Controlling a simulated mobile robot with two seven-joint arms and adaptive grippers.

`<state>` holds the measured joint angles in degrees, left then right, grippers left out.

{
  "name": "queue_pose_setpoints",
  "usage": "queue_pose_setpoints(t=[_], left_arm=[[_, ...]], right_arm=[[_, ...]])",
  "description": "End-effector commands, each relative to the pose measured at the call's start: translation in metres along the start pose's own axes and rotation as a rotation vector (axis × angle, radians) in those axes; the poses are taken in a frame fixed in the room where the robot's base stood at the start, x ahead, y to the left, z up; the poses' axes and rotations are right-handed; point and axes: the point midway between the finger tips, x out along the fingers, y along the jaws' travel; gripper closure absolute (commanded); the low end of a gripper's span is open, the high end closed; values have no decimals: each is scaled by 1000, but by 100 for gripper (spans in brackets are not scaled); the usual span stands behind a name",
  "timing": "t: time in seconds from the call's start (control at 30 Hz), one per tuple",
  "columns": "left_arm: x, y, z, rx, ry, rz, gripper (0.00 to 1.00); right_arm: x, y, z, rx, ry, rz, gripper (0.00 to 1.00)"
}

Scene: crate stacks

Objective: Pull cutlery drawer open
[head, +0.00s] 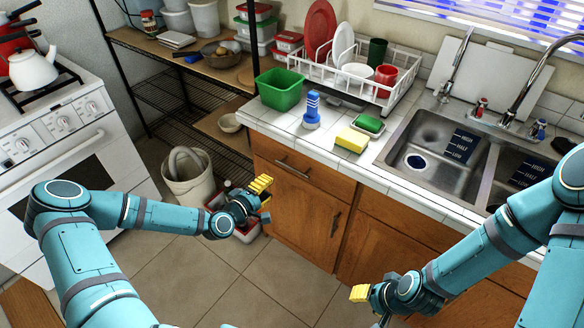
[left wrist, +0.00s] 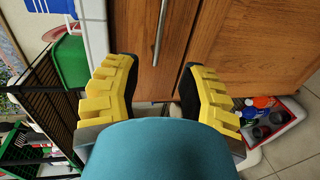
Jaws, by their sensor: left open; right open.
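The drawer (head: 270,155) is a brown wooden front just under the counter, with a slim metal bar handle (head: 293,168). It looks closed, flush with the cabinet. My left gripper (head: 263,197) is open, with yellow fingers, in front of the cabinet, left of and below the handle. In the left wrist view, the handle (left wrist: 160,32) lies ahead of the gap between the open fingers (left wrist: 158,75), apart from them, with nothing between the fingers. My right gripper (head: 372,298) is open and low at the front right, away from the drawer; it is partly hidden by its own wrist.
A cabinet door (head: 295,210) with an upright handle is below the drawer. A red-and-white crate (head: 240,225) and a pale bucket (head: 188,180) stand on the floor to the left. The counter edge (head: 330,155) overhangs above. Tiled floor (head: 285,285) is clear in front.

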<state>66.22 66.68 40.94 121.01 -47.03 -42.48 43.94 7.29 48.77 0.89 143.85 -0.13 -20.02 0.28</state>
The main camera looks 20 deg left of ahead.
Motion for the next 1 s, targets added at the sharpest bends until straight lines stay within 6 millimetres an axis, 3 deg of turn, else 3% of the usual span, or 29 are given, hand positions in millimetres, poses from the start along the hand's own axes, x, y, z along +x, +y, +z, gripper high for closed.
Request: queue_pose_setpoints(t=[0.17,0.7,1.0], left_arm=[[20,0,0,0,0,5,59],[118,-1,0,1,1,1,59],[136,0,0,0,1,1,59]], right_arm=[[3,1,0,0,1,0,53],[14,5,-2,-1,7,0,53],[16,6,-2,-1,9,0,53]])
